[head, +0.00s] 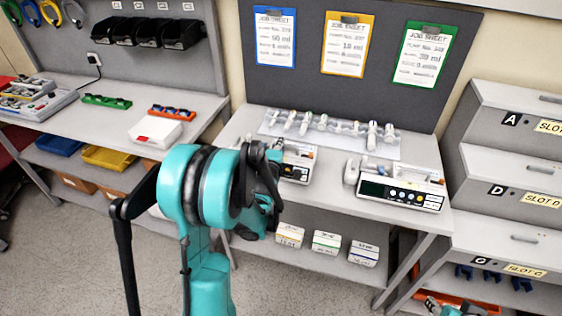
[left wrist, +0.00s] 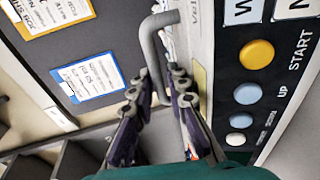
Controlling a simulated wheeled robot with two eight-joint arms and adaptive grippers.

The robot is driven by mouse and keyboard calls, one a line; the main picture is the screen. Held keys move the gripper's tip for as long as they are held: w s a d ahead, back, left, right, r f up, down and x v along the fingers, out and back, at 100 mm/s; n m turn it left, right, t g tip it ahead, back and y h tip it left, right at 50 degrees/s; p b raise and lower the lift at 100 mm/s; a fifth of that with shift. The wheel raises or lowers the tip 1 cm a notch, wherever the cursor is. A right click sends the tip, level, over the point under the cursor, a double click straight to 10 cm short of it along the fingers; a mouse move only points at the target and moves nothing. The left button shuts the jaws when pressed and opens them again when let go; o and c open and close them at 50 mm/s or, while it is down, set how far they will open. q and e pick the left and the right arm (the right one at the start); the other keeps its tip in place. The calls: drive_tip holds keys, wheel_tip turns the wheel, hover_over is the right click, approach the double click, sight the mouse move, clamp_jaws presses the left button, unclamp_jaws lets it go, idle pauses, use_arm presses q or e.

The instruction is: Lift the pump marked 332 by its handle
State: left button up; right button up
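A pump (head: 297,172) stands on the bench, partly hidden behind my left arm in the head view. Its front panel (left wrist: 258,95) with START and UP buttons fills the right of the left wrist view. The grey bent handle (left wrist: 158,20) of that pump runs down between the fingers of my left gripper (left wrist: 157,88), which are apart on either side of it. In the head view the left gripper (head: 265,165) is largely hidden by its own wrist. A second pump (head: 402,194) stands to the right, dark panel facing forward. I cannot read the number 332 on either pump.
A clear tray (head: 268,128) of white-handled parts lies behind the pumps. Three job sheets (head: 347,45) hang on the grey board. Labelled drawers (head: 503,165) stand at the right. Several small boxes (head: 326,243) sit on the shelf below.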

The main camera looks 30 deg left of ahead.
use_arm(q)
drive_tip(key=shift+w+a, duration=0.1)
drive_tip(key=shift+w, duration=0.05)
clamp_jaws()
drive_tip(key=shift+r, duration=0.15)
